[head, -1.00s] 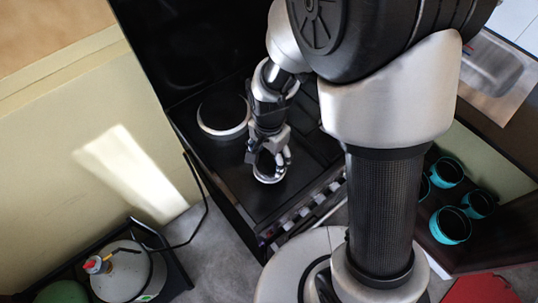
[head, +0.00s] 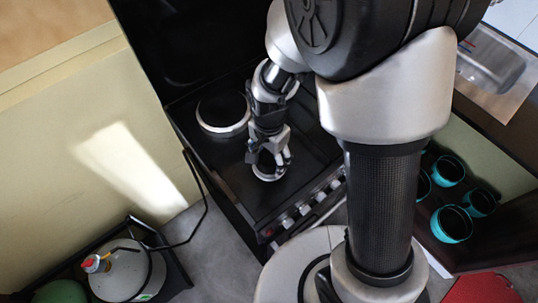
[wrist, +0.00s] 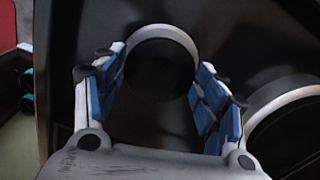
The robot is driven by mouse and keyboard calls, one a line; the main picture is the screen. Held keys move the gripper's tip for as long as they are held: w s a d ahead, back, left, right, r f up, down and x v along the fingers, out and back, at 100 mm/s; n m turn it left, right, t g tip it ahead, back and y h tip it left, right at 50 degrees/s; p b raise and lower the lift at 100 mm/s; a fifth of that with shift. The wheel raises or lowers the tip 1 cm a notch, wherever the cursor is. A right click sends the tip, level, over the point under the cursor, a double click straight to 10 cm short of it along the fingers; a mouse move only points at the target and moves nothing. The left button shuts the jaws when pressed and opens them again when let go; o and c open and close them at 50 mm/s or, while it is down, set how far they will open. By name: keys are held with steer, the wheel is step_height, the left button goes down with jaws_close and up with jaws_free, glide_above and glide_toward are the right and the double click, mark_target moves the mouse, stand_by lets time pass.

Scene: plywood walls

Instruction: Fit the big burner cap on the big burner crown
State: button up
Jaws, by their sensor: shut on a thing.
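My gripper (head: 270,163) is over the front part of the black hob, at a smaller silver-rimmed ring (head: 268,177). In the wrist view its blue-padded fingers (wrist: 160,95) stand apart on either side of a dark thing (wrist: 152,106), which I take for the big burner cap; its outline is hard to tell from the dark hob. The big burner crown (head: 226,131) is the larger silver-rimmed ring to the left of my gripper, with a dark middle. Its rim also shows at the right edge of the wrist view (wrist: 279,101).
The black hob (head: 222,165) has knobs (head: 303,208) along its front. A wall (head: 90,130) stands to the left. A gas bottle (head: 130,272) is on the floor at lower left. Several teal cups (head: 452,226) and a sink (head: 490,67) are at the right.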

steer(key=shift+f, duration=0.25)
steer(key=o, duration=1.2)
step_height(320, 180, up, 11)
steer(key=s+d+r+n+t, duration=0.1)
steer(key=s+d+r+n, duration=0.2)
steer(key=s+r, duration=0.1)
steer(key=s+d+r+n+t, duration=0.2)
steer(key=s+d+r+n, duration=0.1)
steer(key=s+d+r, duration=0.1)
steer(key=s+d+r+n+t, duration=0.1)
steer(key=s+d+r+n, duration=0.1)
steer(key=s+d+r, duration=0.2)
steer(key=shift+s+r+n+t, duration=0.3)
steer(key=shift+s+r+n, duration=0.15)
steer(key=shift+s, duration=0.3)
